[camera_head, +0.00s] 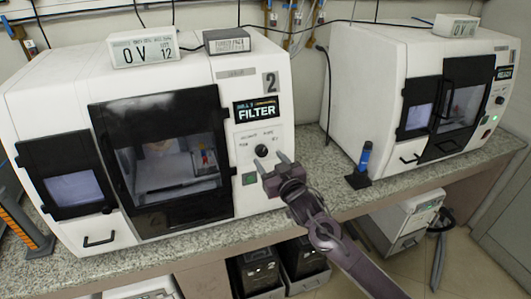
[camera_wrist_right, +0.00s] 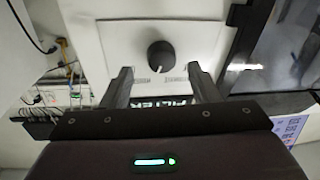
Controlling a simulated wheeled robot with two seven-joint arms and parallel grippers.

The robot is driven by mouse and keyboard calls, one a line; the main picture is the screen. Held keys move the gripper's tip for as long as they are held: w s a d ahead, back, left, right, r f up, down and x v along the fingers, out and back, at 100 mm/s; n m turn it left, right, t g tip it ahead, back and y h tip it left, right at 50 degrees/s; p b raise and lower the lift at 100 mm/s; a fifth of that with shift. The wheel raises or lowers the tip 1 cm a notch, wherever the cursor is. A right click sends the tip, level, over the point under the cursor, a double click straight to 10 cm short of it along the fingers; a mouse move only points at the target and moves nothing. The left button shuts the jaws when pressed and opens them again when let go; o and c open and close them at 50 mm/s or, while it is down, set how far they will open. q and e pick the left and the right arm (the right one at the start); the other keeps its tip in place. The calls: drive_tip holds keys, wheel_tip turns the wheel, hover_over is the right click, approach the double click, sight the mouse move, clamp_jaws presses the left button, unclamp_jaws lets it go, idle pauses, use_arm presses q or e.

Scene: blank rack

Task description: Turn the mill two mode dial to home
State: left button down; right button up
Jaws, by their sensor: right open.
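Mill two (camera_head: 200,140) is the white machine at the left of the head view, marked with a 2. Its mode dial (camera_head: 262,151) is a black round knob on the front panel, under a dark screen (camera_head: 256,109) reading FILTER. In the right wrist view the dial (camera_wrist_right: 160,56) shows with a light pointer mark, pointing down in that picture. My right gripper (camera_head: 276,163) is open and empty, close to the dial at its lower right. In the wrist view its two fingers (camera_wrist_right: 161,80) stand apart on either side below the dial, not touching it. My left gripper is not in view.
A green button (camera_head: 249,179) sits below the dial. A second white mill (camera_head: 425,90) stands at the right on the same speckled counter (camera_head: 330,190). A blue bottle (camera_head: 364,157) in a black stand is between them.

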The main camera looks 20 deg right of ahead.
sight(263, 153)
drive_tip(key=shift+w+a+r, duration=0.1)
drive_tip(key=shift+w+a, duration=0.05)
drive_tip(key=shift+w, duration=0.4)
drive_tip(key=shift+w+a+r, duration=0.1)
drive_tip(key=shift+w, duration=0.4)
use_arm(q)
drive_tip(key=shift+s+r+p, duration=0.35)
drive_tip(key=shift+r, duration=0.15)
use_arm(e)
drive_tip(key=shift+w+f, duration=0.2)
drive_tip(key=shift+w, duration=0.35)
drive_tip(key=shift+a, duration=0.1)
drive_tip(key=c, duration=1)
drive_tip(key=shift+o, duration=0.2)
